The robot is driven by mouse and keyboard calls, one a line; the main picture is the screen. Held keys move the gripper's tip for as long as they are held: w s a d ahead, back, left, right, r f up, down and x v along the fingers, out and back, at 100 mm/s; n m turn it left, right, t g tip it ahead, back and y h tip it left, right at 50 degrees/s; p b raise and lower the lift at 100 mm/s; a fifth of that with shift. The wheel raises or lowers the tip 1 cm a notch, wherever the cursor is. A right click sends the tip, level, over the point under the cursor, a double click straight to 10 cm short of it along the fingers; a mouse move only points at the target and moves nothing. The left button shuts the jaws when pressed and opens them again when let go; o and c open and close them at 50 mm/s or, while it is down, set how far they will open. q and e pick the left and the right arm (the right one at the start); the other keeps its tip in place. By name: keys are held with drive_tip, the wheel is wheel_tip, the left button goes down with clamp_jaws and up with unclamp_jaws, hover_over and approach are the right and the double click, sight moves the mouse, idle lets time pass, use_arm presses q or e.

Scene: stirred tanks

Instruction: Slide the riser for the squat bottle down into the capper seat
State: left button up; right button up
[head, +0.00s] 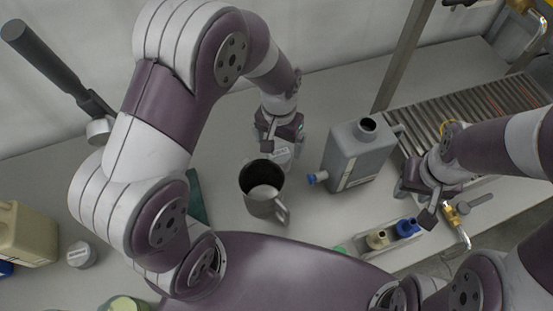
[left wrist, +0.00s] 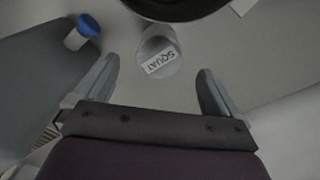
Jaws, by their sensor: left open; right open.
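The riser (left wrist: 158,44), a short grey cylinder with a white label reading SQUAT, stands on the table. In the head view the riser (head: 280,155) is partly hidden behind my left gripper (head: 282,138). In the left wrist view it shows between the fingertips of my open left gripper (left wrist: 158,70), with a gap on each side. My right gripper (head: 415,203) is open and empty at the right, near the roller rack. A dark lever handle (head: 50,62) rises at upper left, perhaps the capper's. I cannot make out the capper seat; my left arm covers that area.
A metal jug (head: 263,200) stands just in front of the riser. A grey canister (head: 358,152) with a blue spout cap is to its right. A tray (head: 352,247) holds yellow and blue fittings. A small labelled grey disc (head: 81,255) and a beige jug (head: 28,235) are at left.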

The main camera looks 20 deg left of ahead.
sight(279, 152)
use_arm(q)
wheel_tip(279, 152, down, 8)
drive_tip(key=shift+r+p, duration=0.25)
drive_tip(key=shift+p, duration=0.3)
drive_tip(key=shift+w+d+f, duration=0.1)
drive_tip(key=shift+w+f, duration=0.05)
drive_tip(key=c, duration=1.5)
